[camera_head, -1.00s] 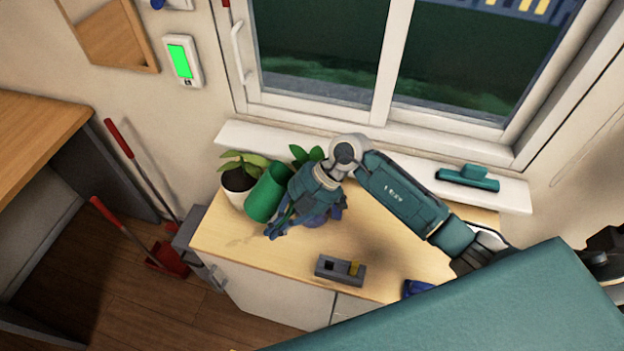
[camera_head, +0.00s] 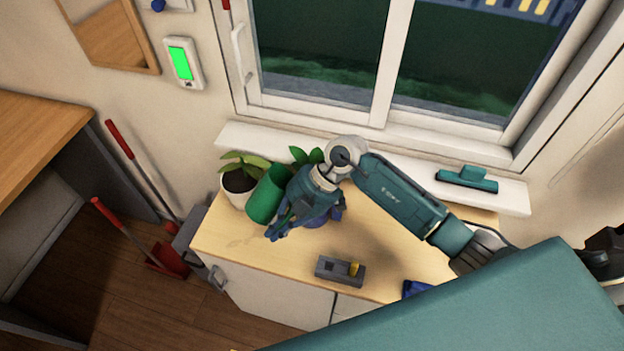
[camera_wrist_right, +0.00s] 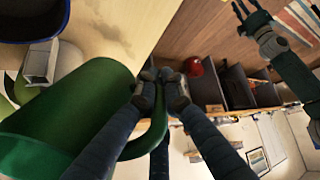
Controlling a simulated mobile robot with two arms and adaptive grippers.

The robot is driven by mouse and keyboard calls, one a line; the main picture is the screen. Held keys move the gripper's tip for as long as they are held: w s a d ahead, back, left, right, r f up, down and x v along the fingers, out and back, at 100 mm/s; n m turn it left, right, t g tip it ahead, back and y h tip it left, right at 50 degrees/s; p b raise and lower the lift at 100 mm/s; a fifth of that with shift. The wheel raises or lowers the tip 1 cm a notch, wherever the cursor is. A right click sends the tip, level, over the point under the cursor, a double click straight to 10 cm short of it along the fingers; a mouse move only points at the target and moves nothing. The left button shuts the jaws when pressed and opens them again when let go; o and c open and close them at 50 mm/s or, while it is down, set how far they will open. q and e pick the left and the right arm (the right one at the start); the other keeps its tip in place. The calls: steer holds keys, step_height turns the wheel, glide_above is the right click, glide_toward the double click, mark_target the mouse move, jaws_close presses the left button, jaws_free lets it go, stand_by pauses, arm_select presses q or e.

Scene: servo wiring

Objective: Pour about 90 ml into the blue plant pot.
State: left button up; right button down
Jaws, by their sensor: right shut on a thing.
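A green jug (camera_head: 265,197) is tilted in my right gripper (camera_head: 275,232), above the wooden cabinet top. In the right wrist view, the fingers of my right gripper (camera_wrist_right: 163,88) are shut on the handle of the jug (camera_wrist_right: 85,110). The blue plant pot (camera_head: 334,213) is mostly hidden behind my right gripper; its leaves (camera_head: 303,155) show above. A dark blue rim, likely this pot (camera_wrist_right: 30,22), shows at the wrist view's top left. I cannot see any liquid or the jug's inside. My left gripper (camera_wrist_right: 248,14) is open and empty, away from the jug.
A white pot (camera_head: 237,194) with a plant stands left of the jug, very close to it. A grey block (camera_head: 340,270) with a yellow part lies near the cabinet's front edge. A teal tool (camera_head: 467,180) lies on the windowsill. The cabinet top's front left is clear.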

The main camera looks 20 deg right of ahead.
steer(key=shift+a+f+t+h+p, duration=0.1)
steer(key=shift+a+f+h+p, duration=0.15)
steer(key=shift+f+h+p, duration=0.7)
steer(key=shift+a+f+t+h+b, duration=0.1)
steer(key=shift+a+f+h, duration=0.35)
steer(key=shift+h, duration=1.15)
steer(key=shift+a+f+t+h+p, duration=0.1)
steer(key=shift+f+h+p, duration=0.4)
steer(key=shift+f+h, duration=0.6)
